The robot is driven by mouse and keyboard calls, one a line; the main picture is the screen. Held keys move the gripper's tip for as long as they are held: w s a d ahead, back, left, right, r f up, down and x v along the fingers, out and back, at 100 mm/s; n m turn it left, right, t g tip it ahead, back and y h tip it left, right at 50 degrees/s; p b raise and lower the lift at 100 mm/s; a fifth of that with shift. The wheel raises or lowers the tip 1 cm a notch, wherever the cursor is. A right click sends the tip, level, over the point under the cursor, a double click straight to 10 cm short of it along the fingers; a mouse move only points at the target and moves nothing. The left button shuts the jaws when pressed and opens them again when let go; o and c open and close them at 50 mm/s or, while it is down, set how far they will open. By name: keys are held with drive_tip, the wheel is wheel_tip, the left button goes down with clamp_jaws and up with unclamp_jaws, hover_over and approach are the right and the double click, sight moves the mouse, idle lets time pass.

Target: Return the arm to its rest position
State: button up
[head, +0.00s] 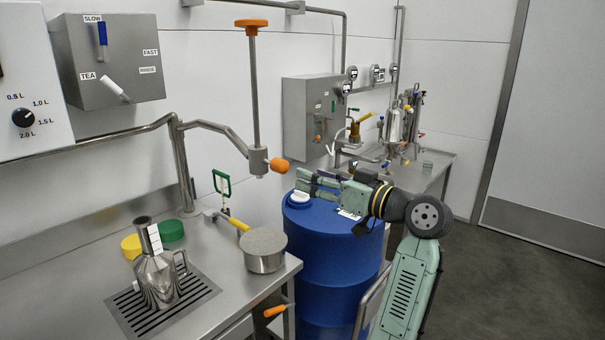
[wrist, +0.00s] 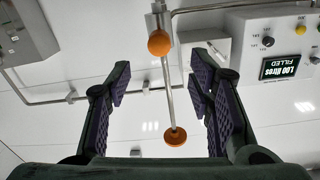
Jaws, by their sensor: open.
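My gripper (head: 316,183) is above the top of the blue drum, pointing left in the head view. In the wrist view my gripper (wrist: 160,90) has its two purple-padded fingers spread wide apart with nothing between them. My green arm (head: 408,285) rises at the right of the drum and bends at a dark wrist joint. I cannot tell whether the fingers touch the drum's lid.
The blue drum (head: 325,262) stands beside the steel counter (head: 80,285), which holds a steel jug (head: 160,275) and a pan (head: 264,250). An orange-knobbed valve (head: 257,155) is left of my gripper. Clear floor (head: 520,290) lies at right.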

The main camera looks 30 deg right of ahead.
drive_tip(key=shift+s+d, duration=0.1)
drive_tip(key=shift+s, duration=0.25)
